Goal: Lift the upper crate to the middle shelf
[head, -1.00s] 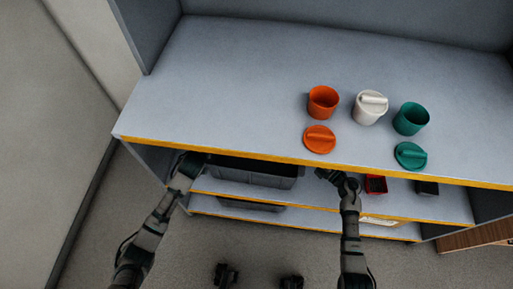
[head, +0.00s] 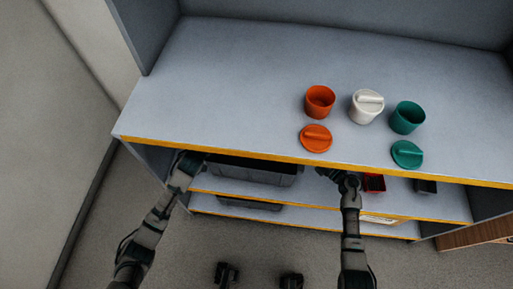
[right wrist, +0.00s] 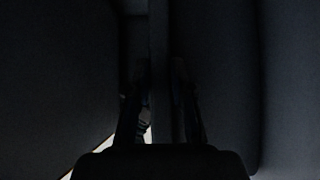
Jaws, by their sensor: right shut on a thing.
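The upper dark grey crate (head: 255,174) shows in the head view below the yellow front edge of the top, level with the middle shelf (head: 320,190). Its upper part is hidden by the top, and I cannot tell whether it rests on the shelf. My left gripper (head: 190,161) is at its left end, with fingers too dark to read. My right gripper (head: 326,172) is at its right end, partly under the top. In the right wrist view, its fingers (right wrist: 159,100) close around a thin dark upright wall, apparently the crate's. A second grey crate (head: 250,204) sits lower down.
On the top (head: 230,80) stand an orange pot (head: 320,101), a white pot (head: 367,108) and a green pot (head: 407,118), with an orange lid (head: 316,138) and a green lid (head: 407,154). A red bin (head: 374,183) and a dark box (head: 425,187) are right of my right gripper.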

